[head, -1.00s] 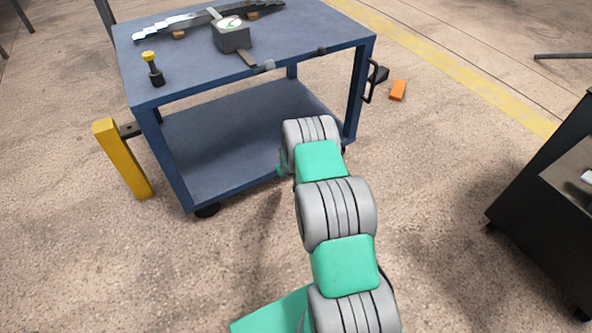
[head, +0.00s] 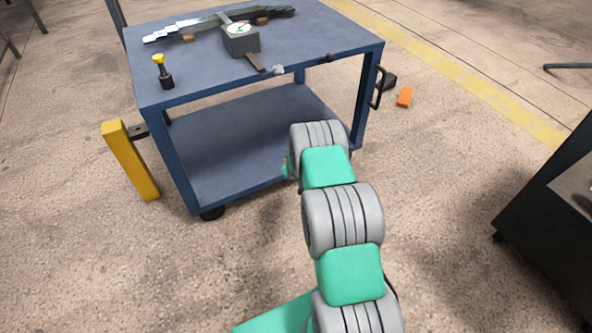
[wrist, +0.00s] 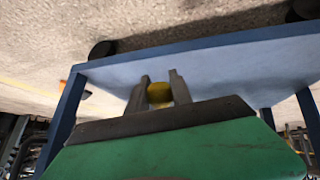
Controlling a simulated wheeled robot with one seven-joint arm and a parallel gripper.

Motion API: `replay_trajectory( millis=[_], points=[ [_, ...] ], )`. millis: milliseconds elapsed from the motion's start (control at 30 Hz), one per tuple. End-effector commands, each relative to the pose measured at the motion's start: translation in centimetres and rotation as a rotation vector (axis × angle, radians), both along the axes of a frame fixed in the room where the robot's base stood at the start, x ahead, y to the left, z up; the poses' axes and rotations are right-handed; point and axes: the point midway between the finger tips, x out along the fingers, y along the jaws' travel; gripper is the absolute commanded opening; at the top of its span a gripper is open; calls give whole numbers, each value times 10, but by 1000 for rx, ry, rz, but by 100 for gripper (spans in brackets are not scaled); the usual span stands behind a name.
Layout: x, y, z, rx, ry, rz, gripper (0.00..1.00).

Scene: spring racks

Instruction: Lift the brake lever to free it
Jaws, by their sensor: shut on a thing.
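The blue cart (head: 290,60) stands ahead of me with an open lower shelf. In the wrist view (wrist: 158,92) my gripper's two fingers close on a round yellow knob (wrist: 159,93), which looks like the end of the brake lever, in front of the cart's blue shelf (wrist: 215,75). The rest of the lever is hidden behind the fingers and gripper body. In the head view my arm hides the gripper and this knob by the cart's lower front edge.
The cart top holds a leaf spring (head: 185,30), a grey gauge box (head: 241,42) and a yellow-topped black piece (head: 163,72). A yellow post (head: 132,160) stands at the cart's left. An orange block (head: 405,97) lies on the floor beyond. A dark cabinet (head: 545,215) is at right.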

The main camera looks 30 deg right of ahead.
Motion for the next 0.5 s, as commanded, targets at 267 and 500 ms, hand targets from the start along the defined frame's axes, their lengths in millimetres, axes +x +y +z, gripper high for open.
replay_trajectory(
  millis=[267,500],
  points=[
    [2,-3,4,-7,-7,-4,39],
    [2,0,2,-3,-3,1,48]
  ],
)
